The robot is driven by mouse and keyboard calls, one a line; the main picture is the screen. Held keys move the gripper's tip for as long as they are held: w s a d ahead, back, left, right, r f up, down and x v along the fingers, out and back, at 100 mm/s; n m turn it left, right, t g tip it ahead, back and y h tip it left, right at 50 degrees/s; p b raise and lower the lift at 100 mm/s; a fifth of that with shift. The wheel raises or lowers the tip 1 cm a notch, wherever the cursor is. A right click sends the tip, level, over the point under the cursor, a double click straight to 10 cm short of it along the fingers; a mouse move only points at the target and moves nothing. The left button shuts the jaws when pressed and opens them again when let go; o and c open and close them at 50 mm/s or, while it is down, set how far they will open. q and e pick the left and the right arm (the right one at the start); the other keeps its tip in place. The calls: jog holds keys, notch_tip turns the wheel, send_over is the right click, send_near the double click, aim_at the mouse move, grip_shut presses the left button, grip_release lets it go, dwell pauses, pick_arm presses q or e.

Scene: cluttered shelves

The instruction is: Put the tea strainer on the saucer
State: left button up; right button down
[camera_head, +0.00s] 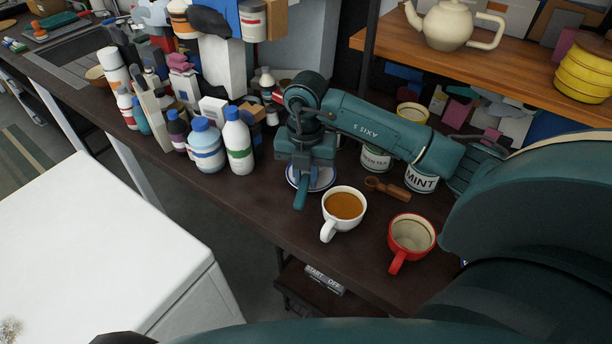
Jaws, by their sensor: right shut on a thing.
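My right gripper (301,190) points down over the saucer (326,181), which is white with a blue rim and stands on the dark counter. The gripper covers much of the saucer. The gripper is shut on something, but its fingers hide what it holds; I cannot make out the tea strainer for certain. Whether the held thing touches the saucer cannot be told. My left gripper is not in view.
A white cup of brown tea (345,206) stands just right of the gripper, with a red cup (411,236) farther right. A brown wooden scoop-like thing (388,189) lies near the MINT tin (421,179). Several bottles (238,142) crowd the left.

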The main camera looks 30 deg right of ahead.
aim_at(306, 178)
jog(key=shift+f, duration=0.45)
jog(key=shift+f, duration=0.25)
jog(key=c, duration=1.3)
grip_release()
jog(key=shift+r, duration=0.1)
notch_tip(306, 178, up, 12)
jog(key=shift+r, duration=0.15)
